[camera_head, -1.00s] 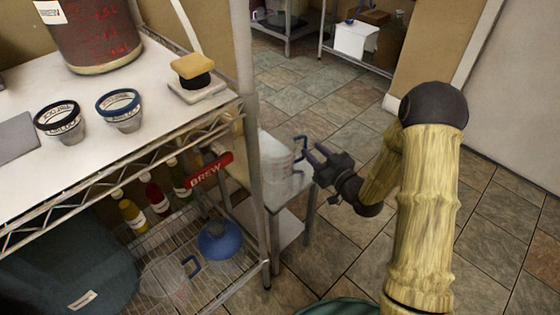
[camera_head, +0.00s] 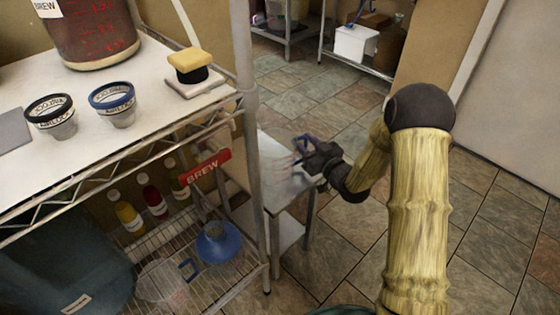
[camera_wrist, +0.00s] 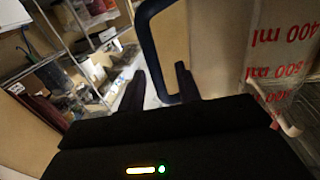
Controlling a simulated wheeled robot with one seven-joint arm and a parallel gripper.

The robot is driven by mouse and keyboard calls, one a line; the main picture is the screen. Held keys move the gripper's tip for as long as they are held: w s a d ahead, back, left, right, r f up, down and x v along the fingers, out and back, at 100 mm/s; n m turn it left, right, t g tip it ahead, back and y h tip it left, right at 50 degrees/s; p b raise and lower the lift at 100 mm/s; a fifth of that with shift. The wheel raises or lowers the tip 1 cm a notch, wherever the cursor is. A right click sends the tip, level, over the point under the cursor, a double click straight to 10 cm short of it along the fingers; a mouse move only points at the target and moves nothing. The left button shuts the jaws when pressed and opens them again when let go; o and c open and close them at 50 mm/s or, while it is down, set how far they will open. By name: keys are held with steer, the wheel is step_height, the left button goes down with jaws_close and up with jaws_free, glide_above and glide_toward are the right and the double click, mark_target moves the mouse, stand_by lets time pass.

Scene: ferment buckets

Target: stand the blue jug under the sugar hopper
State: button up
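The fingers are apart, with gaps beside the handle; contact cannot be told. I cannot identify a sugar hopper in these views.
The wire shelf unit carries a BREW bucket (camera_head: 92,30), two airlock cups and a sponge (camera_head: 188,62) on top. Below are bottles, a blue round vessel (camera_head: 218,243) and another clear blue-handled vessel (camera_head: 162,282). Floor at right is open.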

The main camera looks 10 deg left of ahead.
steer(key=shift+c, duration=0.2)
jaws_close()
step_height(320, 180, up, 18)
steer(key=p, duration=0.6)
steer(key=shift+p, duration=0.35)
